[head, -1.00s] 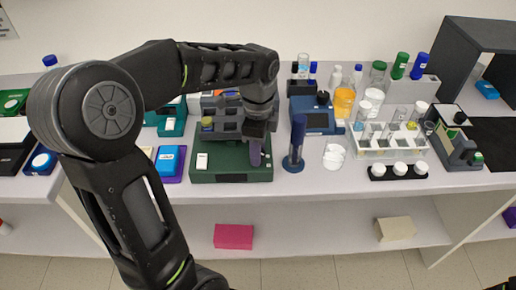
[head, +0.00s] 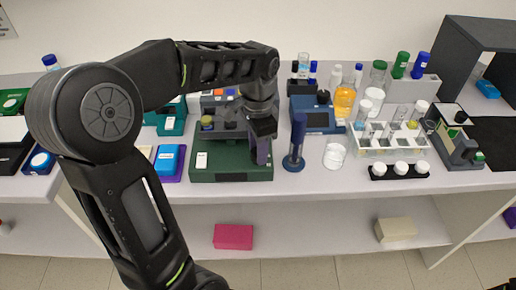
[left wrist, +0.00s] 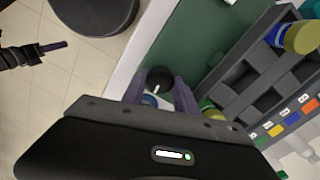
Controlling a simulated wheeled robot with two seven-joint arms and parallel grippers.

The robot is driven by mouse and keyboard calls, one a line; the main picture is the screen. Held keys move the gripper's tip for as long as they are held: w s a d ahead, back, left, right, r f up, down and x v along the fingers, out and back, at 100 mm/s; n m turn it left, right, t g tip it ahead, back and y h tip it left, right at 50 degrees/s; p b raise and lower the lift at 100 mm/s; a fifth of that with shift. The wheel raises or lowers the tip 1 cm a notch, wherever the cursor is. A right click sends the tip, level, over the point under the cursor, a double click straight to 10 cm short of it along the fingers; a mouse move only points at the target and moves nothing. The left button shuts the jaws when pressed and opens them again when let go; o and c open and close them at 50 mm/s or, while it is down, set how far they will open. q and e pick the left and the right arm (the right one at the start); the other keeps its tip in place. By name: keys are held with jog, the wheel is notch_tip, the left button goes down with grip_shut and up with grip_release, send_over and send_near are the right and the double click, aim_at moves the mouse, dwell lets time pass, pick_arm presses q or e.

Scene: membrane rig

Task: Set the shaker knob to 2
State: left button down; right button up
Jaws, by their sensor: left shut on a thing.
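The shaker appears to be the dark green device (head: 215,172) on the bench, with a white label on its front left; its green top (left wrist: 190,40) also shows in the left wrist view. A round black knob (left wrist: 158,77) with a white pointer line sits at its edge. My left gripper (head: 262,153) points down at the device's front right corner. Its purple fingers (left wrist: 160,90) are on both sides of the knob, shut on it. No scale numbers are readable. In the head view the fingers hide the knob. A black part, possibly my right gripper (left wrist: 45,50), shows in the left wrist view.
A dark blue upright cylinder on a round base (head: 297,145) stands close to the right of my left gripper. A grey rack (head: 228,122) with jars is behind it. A blue box with a black knob (head: 318,120) stands further back. The bench's front edge is near.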

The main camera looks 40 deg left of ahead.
pick_arm(q)
jog(key=n, duration=0.4)
jog(key=shift+r+n, duration=0.1)
jog(key=shift+n, duration=0.3)
jog(key=c, duration=1.2)
grip_release()
jog(key=shift+c, duration=0.2)
notch_tip(320, 180, up, 8)
jog(key=shift+f+b, duration=0.1)
jog(key=shift+b, duration=0.3)
